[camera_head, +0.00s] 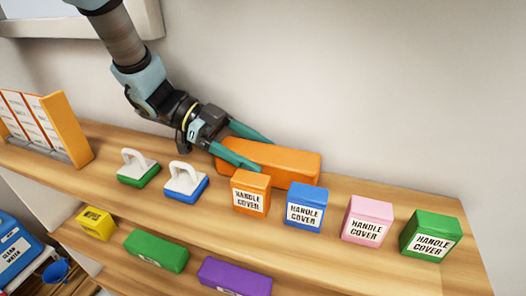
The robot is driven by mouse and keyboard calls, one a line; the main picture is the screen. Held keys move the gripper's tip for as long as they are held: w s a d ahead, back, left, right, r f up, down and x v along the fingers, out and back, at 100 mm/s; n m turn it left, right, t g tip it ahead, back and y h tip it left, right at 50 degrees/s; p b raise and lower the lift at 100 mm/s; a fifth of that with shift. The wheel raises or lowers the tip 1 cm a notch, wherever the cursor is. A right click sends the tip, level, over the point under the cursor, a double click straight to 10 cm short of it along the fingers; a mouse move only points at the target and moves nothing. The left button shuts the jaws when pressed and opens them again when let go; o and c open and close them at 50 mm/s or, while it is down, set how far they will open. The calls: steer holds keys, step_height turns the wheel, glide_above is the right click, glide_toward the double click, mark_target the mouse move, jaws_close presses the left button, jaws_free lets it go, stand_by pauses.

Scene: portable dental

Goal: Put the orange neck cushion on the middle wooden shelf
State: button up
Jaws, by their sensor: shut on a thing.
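The orange neck cushion (285,163) is a long rounded block at the back of the upper wooden shelf (105,179), close to the wall. My gripper (260,152) is shut on its left part, one teal finger in front and one behind. Whether the cushion touches the shelf I cannot tell. The orange handle cover box in front hides part of its lower edge. A lower wooden shelf (126,259) shows below, bearing a green block (156,250) and a purple block (235,277).
Orange (250,193), blue (306,207), pink (367,221) and green (431,235) handle cover boxes line the upper shelf's front. Two white-handled items (138,168) stand left of them. A yellow box (96,223) sits at the lower shelf's left end. The upper shelf's right rear is clear.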

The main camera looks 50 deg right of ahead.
steer(key=shift+f, duration=0.15)
steer(key=o, duration=1.3)
steer(key=shift+c, duration=0.2)
